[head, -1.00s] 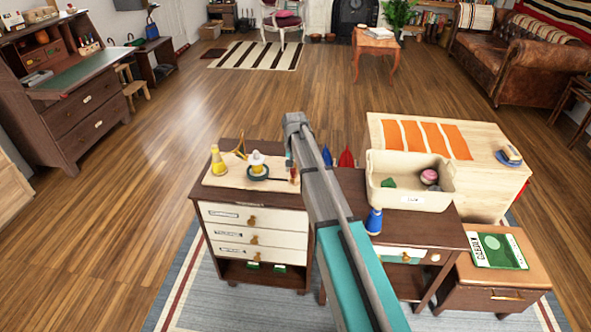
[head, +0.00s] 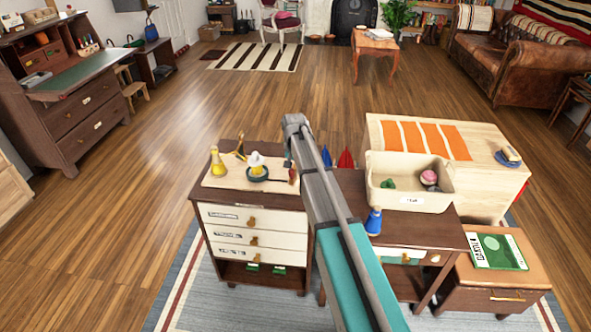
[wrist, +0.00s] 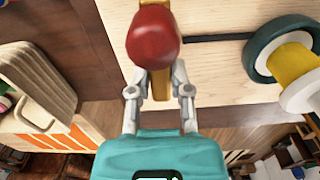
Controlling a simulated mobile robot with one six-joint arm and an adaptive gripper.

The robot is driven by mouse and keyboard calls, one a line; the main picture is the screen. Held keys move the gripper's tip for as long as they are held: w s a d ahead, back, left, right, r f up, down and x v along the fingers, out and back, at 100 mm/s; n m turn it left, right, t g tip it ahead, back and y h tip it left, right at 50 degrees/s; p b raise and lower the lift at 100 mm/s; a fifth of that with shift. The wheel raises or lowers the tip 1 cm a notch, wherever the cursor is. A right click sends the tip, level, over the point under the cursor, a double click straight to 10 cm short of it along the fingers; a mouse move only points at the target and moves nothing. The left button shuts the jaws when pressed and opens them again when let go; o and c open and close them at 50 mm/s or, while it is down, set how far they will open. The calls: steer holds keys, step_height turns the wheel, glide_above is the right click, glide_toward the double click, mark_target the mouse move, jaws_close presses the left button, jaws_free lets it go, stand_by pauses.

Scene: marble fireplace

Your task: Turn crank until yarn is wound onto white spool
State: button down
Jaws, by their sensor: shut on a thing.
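In the wrist view, the crank's dark red knob (wrist: 153,40) is at top centre, with a tan crank piece (wrist: 161,84) below it. My gripper (wrist: 159,90) is shut on the crank, its fingers on either side of that piece. The white spool (wrist: 304,92) is at right, with yellow yarn (wrist: 292,66) around its middle and a dark green ring beside it. In the head view, the white spool (head: 257,158) stands on a pale board (head: 222,180), left of my arm. A yellow cone (head: 217,164) stands at the board's left. My fingertips are mostly hidden there.
A cream bin (head: 408,202) with small items stands right of my arm. A pale chest (head: 490,165) with orange stripes is at right. Open wood floor lies beyond.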

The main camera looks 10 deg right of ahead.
steer(key=m, duration=0.6)
steer(key=shift+d, duration=0.1)
steer(key=m, duration=0.6)
steer(key=shift+s, duration=0.1)
steer(key=m, duration=0.6)
steer(key=shift+m, duration=0.4)
steer(key=m, duration=0.5)
steer(key=shift+m, duration=0.3)
steer(key=c, duration=0.7)
jaws_free()
steer(key=shift+o, duration=0.7)
